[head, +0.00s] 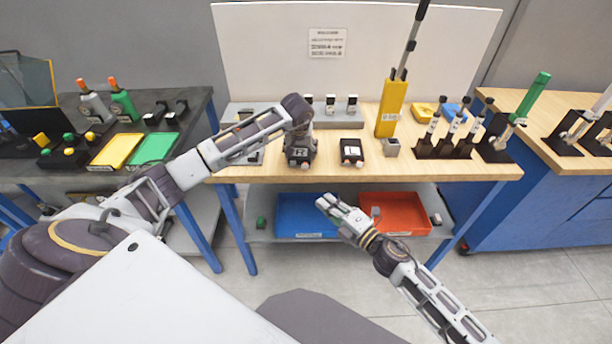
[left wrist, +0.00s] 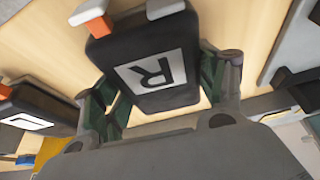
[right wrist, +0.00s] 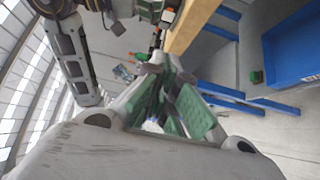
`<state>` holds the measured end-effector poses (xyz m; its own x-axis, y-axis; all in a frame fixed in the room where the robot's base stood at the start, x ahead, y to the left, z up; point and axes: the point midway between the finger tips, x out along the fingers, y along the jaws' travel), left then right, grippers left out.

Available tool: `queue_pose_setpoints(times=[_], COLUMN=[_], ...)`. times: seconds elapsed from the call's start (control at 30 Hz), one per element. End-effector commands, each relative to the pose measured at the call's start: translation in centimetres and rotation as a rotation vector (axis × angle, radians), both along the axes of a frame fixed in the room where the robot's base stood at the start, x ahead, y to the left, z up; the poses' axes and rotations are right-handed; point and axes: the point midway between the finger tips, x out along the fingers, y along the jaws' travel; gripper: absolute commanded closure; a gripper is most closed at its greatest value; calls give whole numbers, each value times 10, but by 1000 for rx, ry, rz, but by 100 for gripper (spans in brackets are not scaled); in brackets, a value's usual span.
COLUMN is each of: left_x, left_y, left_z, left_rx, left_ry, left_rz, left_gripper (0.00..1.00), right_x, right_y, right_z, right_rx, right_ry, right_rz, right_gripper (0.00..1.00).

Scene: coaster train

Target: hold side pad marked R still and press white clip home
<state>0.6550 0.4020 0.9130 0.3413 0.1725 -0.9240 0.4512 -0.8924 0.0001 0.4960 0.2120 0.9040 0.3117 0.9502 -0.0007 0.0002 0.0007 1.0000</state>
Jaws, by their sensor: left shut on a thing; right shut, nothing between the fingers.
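The black side pad marked R (left wrist: 156,72) lies between the fingers of my left gripper (left wrist: 165,92), which is shut on it. In the head view this pad (head: 300,153) is on the wooden table (head: 370,172), partly hidden by my left gripper (head: 300,145). A white clip (left wrist: 165,9) shows at the pad's upper edge in the left wrist view, beside an orange-and-white one (left wrist: 92,18). I cannot tell how deep the white clip sits. My right gripper (head: 327,204) is shut and empty, in front of and below the table's front edge, apart from the pad.
Another black pad (head: 351,147) lies to the right of the R pad. Blue (head: 300,228) and red (head: 400,225) bins are on the lower shelf. A white board (head: 250,50) stands behind.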

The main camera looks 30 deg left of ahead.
Motion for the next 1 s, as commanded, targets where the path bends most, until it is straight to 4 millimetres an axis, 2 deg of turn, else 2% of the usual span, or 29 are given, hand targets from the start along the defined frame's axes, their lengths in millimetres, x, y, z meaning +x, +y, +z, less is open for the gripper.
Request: queue_pose_setpoints(times=[0.53,1.0], left_x=[0,0], left_y=[0,0], left_z=[0,0], left_rx=[0,0], left_ry=[0,0], left_rz=[0,0], left_gripper=[63,63], right_x=[2,12], right_y=[4,36], right_z=[0,0], right_rx=[0,1], right_ry=[0,1], right_rz=[0,0], right_gripper=[100,100])
